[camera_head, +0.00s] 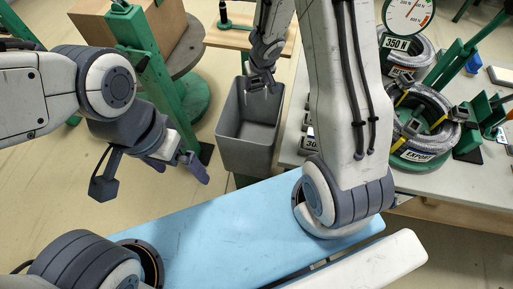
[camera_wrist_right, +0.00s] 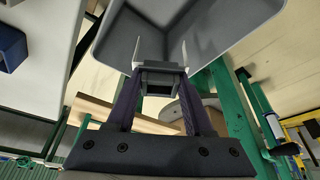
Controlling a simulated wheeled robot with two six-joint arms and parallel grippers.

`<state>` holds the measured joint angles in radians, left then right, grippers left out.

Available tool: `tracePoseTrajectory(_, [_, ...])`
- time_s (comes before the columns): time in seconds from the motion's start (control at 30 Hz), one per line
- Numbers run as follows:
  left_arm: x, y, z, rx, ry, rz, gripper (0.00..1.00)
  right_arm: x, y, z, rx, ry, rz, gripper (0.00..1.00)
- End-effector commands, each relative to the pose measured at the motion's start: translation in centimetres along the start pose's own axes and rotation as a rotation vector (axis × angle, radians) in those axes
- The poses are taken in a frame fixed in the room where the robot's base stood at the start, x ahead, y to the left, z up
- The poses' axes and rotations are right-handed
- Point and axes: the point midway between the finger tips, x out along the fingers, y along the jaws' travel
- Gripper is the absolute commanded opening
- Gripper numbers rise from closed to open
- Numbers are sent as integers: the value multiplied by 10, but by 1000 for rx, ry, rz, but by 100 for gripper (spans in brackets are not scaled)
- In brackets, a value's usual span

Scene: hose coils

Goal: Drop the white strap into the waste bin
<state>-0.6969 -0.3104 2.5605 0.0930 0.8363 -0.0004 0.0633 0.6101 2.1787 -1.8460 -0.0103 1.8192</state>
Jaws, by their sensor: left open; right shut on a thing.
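The grey waste bin (camera_head: 247,150) stands on the floor at the middle of the head view, its open top facing up. My right gripper (camera_head: 262,84) is over the bin's mouth. In the right wrist view, my right gripper (camera_wrist_right: 160,72) is shut on a small dark block, with white strap ends (camera_wrist_right: 184,54) sticking out on both sides. The bin's grey inside (camera_wrist_right: 215,30) shows beyond the fingertips. The part of the strap between the fingers is hidden. My left gripper (camera_head: 152,178) is open and empty at the left, well apart from the bin.
A worktable (camera_head: 455,190) at the right bears a hose coil (camera_head: 422,122) with yellow straps and another behind it, near a round dial (camera_head: 408,14). A green post (camera_head: 150,70) and a cardboard box (camera_head: 130,25) stand back left. A light blue surface (camera_head: 235,225) lies in front.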

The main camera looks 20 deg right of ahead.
Motion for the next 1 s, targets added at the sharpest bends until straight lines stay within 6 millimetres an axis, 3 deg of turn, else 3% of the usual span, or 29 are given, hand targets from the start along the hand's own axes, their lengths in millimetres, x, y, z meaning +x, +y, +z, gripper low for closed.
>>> tracePoseTrajectory(0.03, [11, -1, 1, 0, 0, 0, 100, 10, 0, 4, 1, 1, 0, 0])
tracePoseTrajectory(0.17, [19, -1, 1, 0, 0, 0, 100, 18, -1, 6, 0, 1, -1, 0])
tracePoseTrajectory(0.53, [21, -2, 1, 0, 0, 0, 100, 19, -2, 6, -2, 1, -1, 0])
tracePoseTrajectory(0.57, [21, -2, 1, 0, 0, 0, 100, 20, -3, 6, -3, 1, -2, 56])
tracePoseTrajectory(0.63, [21, -2, 1, 0, 0, 0, 100, 20, -3, 6, -3, 1, -2, 83])
tracePoseTrajectory(0.67, [21, -2, 1, 0, 0, 0, 100, 20, -3, 6, -3, 1, -2, 87])
tracePoseTrajectory(1.0, [18, -1, 1, 0, 0, 0, 100, 16, -4, 6, -5, 1, -2, 87])
